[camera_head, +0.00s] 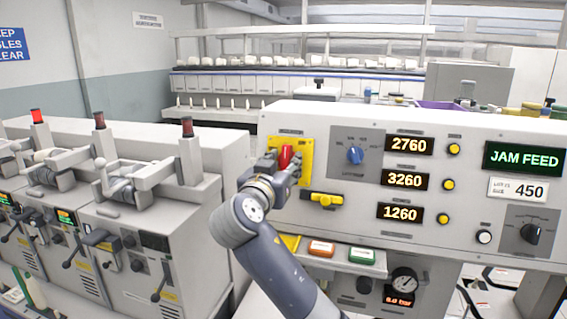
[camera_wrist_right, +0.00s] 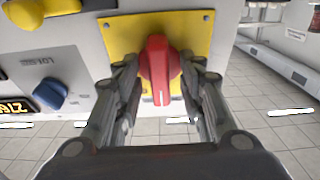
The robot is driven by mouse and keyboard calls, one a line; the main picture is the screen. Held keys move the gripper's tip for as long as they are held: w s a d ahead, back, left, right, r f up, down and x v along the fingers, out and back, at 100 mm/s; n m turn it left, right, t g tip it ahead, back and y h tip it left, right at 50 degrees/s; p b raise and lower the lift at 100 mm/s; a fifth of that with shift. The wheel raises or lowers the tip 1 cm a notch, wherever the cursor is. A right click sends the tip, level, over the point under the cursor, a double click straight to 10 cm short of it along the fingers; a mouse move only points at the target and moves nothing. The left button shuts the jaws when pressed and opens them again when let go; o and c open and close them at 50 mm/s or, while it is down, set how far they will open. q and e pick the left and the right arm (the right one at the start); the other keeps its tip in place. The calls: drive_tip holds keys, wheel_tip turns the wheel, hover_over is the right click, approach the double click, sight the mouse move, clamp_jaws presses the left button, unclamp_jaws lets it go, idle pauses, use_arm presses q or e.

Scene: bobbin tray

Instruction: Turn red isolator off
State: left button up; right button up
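The red isolator (camera_head: 286,158) is a rotary handle on a yellow plate (camera_head: 306,148) at the left end of the grey control panel. In the right wrist view the red handle (camera_wrist_right: 159,70) stands lengthwise between the two fingers of my right gripper (camera_wrist_right: 160,88). The fingers are apart, one on each side of the handle, with the right finger close to it; I cannot tell whether either touches. In the head view my right gripper (camera_head: 284,170) covers part of the plate and handle. My left gripper is not in view.
The panel (camera_head: 330,215) also carries a blue knob (camera_head: 355,156), a yellow handle (camera_head: 323,200) just below the isolator, number displays and a black knob (camera_head: 530,233). Grey winding machines (camera_head: 150,220) stand to the left.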

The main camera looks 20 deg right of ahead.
drive_tip(key=c, duration=0.7)
clamp_jaws()
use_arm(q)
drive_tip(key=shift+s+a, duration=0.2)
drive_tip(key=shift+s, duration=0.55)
